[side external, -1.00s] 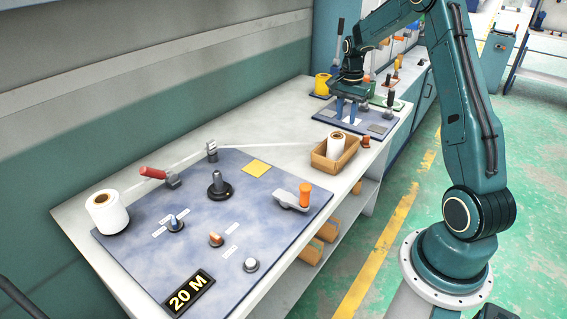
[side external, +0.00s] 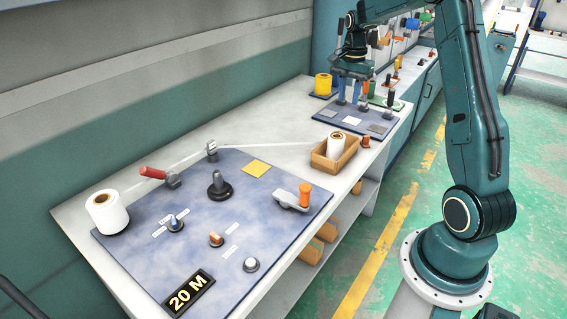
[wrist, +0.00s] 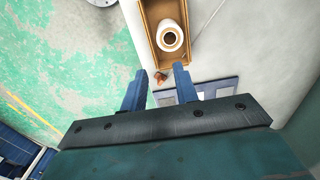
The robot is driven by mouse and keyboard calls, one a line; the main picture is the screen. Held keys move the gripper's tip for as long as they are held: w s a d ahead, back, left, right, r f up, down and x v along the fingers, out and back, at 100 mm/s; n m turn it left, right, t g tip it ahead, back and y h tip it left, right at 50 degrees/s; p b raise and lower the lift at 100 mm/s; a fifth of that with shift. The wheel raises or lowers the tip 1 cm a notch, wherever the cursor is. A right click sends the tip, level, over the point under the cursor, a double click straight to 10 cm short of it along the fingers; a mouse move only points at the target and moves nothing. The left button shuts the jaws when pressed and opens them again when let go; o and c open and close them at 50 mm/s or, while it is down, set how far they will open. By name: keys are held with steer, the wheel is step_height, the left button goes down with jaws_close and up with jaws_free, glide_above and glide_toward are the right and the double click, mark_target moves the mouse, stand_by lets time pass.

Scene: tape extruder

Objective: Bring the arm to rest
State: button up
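My gripper (side external: 349,90) is raised above the far blue panel (side external: 372,122) with its small levers and labels. In the wrist view its two blue fingers (wrist: 158,88) stand apart with nothing between them. Below and beyond the fingertips in that view, a cardboard box (wrist: 150,22) holds a white tape roll (wrist: 171,36). The same box (side external: 322,163) and roll (side external: 337,145) stand on the bench nearer the camera in the side view.
The near blue board (side external: 255,215) carries a white roll (side external: 107,212), a red-handled lever (side external: 153,173), an orange-handled lever (side external: 304,195), knobs and a "20 M" display (side external: 188,293).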

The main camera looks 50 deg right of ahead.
steer(key=s+a+r+n+t+h, duration=0.1)
steer(key=s+a+r+n, duration=0.1)
steer(key=a+r+n, duration=0.5)
steer(key=s+a+r+n+t, duration=0.1)
steer(key=s+a+r, duration=0.25)
steer(key=a, duration=0.75)
steer(key=s+a+n+t+y, duration=0.1)
steer(key=s+a+n+t, duration=0.2)
steer(key=s+a+n, duration=0.7)
steer(key=shift+s+a+f+t, duration=0.2)
steer(key=shift+s+a+t, duration=0.1)
steer(key=shift+s+a, duration=1.9)
steer(key=shift+s+d, duration=0.15)
steer(key=shift+d, duration=0.05)
